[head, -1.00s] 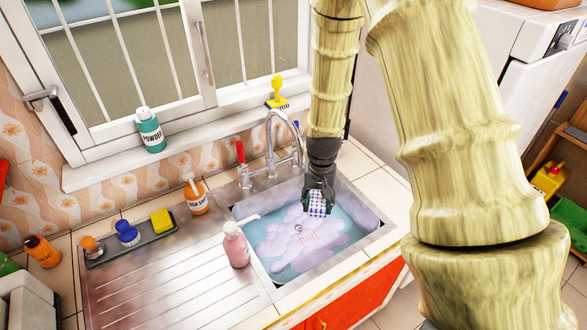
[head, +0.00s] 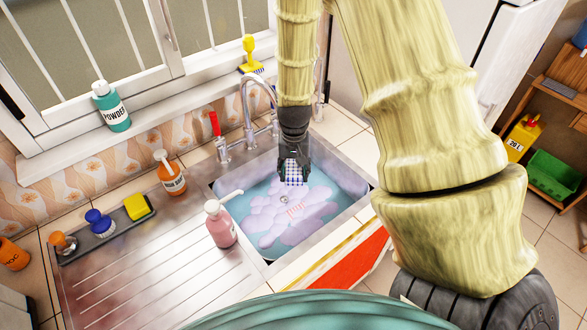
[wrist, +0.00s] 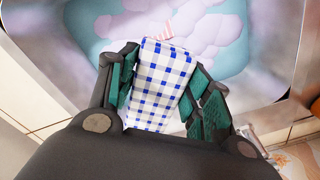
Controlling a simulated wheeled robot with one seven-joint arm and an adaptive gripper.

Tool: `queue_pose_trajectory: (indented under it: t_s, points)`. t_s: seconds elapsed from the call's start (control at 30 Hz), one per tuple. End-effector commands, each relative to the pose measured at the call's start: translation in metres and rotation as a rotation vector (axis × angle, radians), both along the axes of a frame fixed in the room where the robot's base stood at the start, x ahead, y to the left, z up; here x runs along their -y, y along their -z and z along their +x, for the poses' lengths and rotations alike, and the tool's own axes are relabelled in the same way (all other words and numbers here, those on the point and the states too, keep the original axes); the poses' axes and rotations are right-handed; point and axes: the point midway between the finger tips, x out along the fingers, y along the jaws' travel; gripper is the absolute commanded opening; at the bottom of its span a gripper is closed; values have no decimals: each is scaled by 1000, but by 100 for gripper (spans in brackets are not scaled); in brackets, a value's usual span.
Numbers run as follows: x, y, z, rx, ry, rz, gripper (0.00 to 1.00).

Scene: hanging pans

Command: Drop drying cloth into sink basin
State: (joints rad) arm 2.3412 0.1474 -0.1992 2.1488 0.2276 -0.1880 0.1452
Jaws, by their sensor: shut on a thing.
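The drying cloth (head: 295,174) is a small blue-and-white checked bundle. It also shows in the wrist view (wrist: 160,82), between the two green-padded fingers. My gripper (head: 293,163) is shut on it and points down over the back part of the sink basin (head: 345,205). The basin holds blue water with pale purple foam (head: 268,217). In the wrist view my gripper (wrist: 162,90) has the cloth above the foam and water. I cannot tell how far above the water the cloth hangs.
The tap (head: 247,105) stands just left of my gripper. A pink pump bottle (head: 220,225) stands at the basin's left edge. An orange bottle (head: 170,175) and a tray with a yellow sponge (head: 138,206) are farther left. A small red-and-white striped thing (head: 296,210) lies in the foam.

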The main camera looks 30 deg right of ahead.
Motion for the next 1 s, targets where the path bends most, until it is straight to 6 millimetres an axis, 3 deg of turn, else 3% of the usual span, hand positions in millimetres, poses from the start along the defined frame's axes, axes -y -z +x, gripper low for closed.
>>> queue_pose_trajectory:
  t_s: [0.37,0.4,0.53,1.0]
  points:
    - [0,8,0,1,0,-1,26]
    - [0,8,0,0,0,0,51]
    - [0,8,0,0,-1,0,74]
    - [0,1,0,1,-1,-1,74]
